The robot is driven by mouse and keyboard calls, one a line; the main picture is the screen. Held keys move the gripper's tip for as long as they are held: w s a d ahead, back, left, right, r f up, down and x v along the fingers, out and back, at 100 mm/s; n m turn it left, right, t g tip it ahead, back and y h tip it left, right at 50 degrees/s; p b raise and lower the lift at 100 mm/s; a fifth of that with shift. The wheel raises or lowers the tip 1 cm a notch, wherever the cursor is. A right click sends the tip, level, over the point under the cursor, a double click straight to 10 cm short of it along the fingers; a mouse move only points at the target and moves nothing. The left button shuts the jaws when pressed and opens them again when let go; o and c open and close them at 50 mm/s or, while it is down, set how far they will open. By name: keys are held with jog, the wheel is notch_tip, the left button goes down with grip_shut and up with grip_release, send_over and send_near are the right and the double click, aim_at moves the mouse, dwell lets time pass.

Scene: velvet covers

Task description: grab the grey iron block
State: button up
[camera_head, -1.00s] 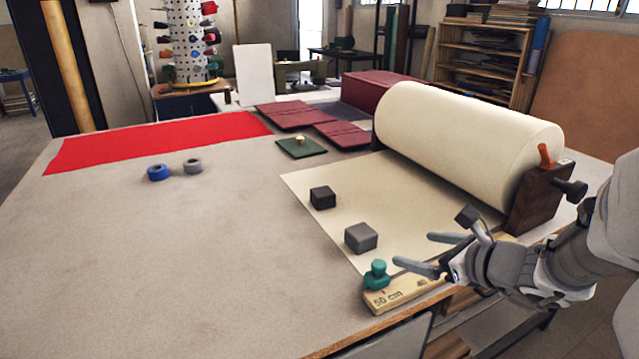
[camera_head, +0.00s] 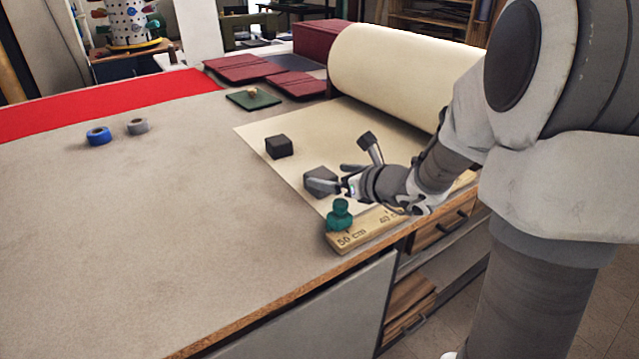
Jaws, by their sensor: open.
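The grey iron block (camera_head: 318,178) sits on the cream paper sheet near the table's right edge, partly hidden by a finger of my gripper. My gripper (camera_head: 332,177) is open, its fingers pointing left at the block. One finger overlaps the block's front in the picture, and the other shows behind and to the right of it. I cannot tell whether either finger touches the block. A darker, near-black block (camera_head: 279,147) sits farther back and left on the same paper.
A green knobbed piece (camera_head: 340,214) stands at the end of a wooden ruler (camera_head: 366,232) just in front of my gripper. The large cream roll (camera_head: 400,75) lies behind. Blue tape (camera_head: 98,136) and grey tape (camera_head: 138,126) lie far left. The table's left-front area is clear.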

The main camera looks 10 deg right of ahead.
aim_at(322, 175)
jog(key=x, duration=0.2)
jog(key=b+x, duration=0.1)
jog(key=x, duration=0.1)
jog(key=shift+w+f, duration=0.1)
jog(key=shift+f, duration=0.4)
jog(key=shift+w+a, duration=0.15)
jog(key=shift+w, duration=0.1)
jog(key=shift+c, duration=0.2)
grip_shut()
jog(key=shift+r, duration=0.15)
